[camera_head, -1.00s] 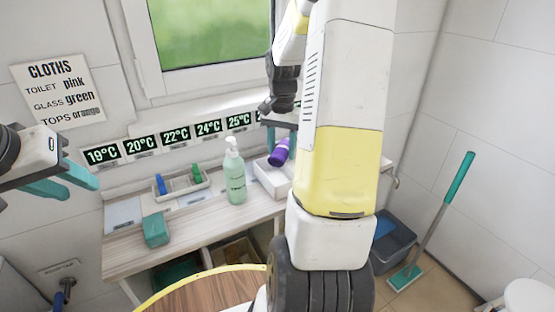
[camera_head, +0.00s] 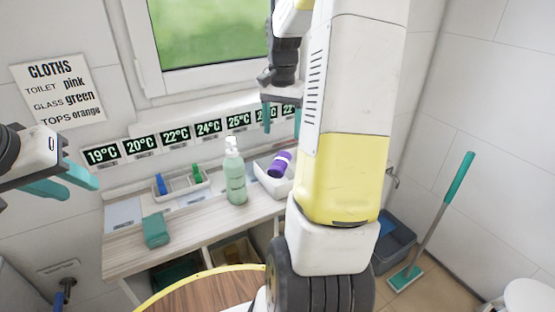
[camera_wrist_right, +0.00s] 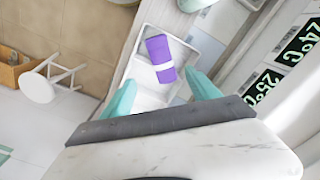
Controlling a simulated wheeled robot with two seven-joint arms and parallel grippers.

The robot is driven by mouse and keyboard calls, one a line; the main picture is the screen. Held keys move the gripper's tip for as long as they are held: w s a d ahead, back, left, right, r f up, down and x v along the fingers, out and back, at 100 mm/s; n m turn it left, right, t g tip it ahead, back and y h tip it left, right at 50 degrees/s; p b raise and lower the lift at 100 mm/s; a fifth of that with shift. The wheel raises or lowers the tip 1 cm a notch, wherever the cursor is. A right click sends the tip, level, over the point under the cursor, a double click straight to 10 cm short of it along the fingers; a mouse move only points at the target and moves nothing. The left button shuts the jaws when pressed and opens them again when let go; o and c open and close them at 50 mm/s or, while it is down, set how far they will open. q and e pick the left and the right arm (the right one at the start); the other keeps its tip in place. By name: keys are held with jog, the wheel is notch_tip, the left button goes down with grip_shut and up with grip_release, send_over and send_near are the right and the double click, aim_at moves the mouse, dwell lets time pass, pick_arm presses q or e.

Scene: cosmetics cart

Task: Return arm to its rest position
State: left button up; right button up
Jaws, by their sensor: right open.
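My right gripper (camera_head: 281,118) is open and empty, raised above the back of the counter in front of the temperature labels. In the right wrist view its teal fingers (camera_wrist_right: 160,97) stand wide apart. Beyond them a purple bottle with a white band (camera_wrist_right: 161,58) lies in a white tray; the bottle also shows in the head view (camera_head: 280,163) below the gripper. My right arm hides part of the counter's right side. My left gripper (camera_head: 70,182) is at the left edge, with its teal fingers apart and nothing between them.
On the counter (camera_head: 190,226) stand a green pump bottle (camera_head: 235,178), a teal block (camera_head: 155,230) and a divided tray (camera_head: 184,182) with blue and green items. A round wooden table (camera_head: 210,292) is in front. A squeegee (camera_head: 440,215) and a grey bin (camera_head: 396,245) are at the right.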

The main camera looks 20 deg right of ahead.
jog(key=shift+r, duration=0.4)
jog(key=s+a+r+n+t+y, duration=0.1)
jog(key=s+a+r+n+t, duration=0.2)
jog(key=s+a, duration=0.5)
jog(key=s+a+r+n+t+y, duration=0.1)
jog(key=s+a+r+n+t, duration=0.2)
jog(key=s+a+r+n, duration=0.2)
jog(key=s+a+n, duration=0.1)
jog(key=s+a, duration=0.2)
jog(key=s, duration=0.1)
jog(key=shift+s+a+n, duration=0.3)
jog(key=shift+s+a, duration=0.1)
dwell(0.9)
